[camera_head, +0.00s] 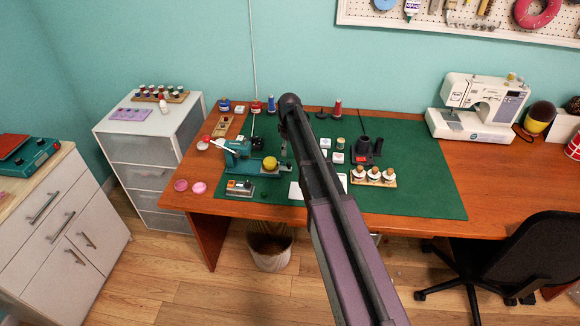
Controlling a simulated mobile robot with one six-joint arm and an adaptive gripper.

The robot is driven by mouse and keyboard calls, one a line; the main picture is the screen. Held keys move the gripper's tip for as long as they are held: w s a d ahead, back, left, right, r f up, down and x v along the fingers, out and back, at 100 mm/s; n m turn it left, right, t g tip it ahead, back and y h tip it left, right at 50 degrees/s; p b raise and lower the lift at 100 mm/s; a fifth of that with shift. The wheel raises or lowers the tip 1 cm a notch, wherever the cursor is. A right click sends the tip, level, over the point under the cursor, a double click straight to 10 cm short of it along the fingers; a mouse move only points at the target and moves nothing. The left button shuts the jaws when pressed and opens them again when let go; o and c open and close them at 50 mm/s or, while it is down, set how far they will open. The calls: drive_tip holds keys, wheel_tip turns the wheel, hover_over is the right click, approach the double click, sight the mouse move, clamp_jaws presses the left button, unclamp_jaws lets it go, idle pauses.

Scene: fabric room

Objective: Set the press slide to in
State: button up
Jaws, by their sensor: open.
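A teal bench press (238,153) stands at the left end of the green cutting mat, on the wooden table. A low teal part with a round yellow piece (270,163) on it extends to its right. The press is small in this view, and I cannot tell which part is the slide or how far in it sits. My arm rises from the bottom right to a dark joint just right of the press. I cannot make out my gripper; it seems hidden behind the arm.
The green mat (430,190) holds a black holder (364,150), a wooden rack of small jars (373,177) and a grey-orange block (240,187) before the press. Thread spools (271,104) line the back edge. A sewing machine (480,107) and a black chair (520,255) are at right.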

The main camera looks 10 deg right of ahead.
sight(289, 163)
drive_tip(key=shift+f+b, duration=3.05)
drive_tip(key=shift+f, duration=0.25)
clamp_jaws()
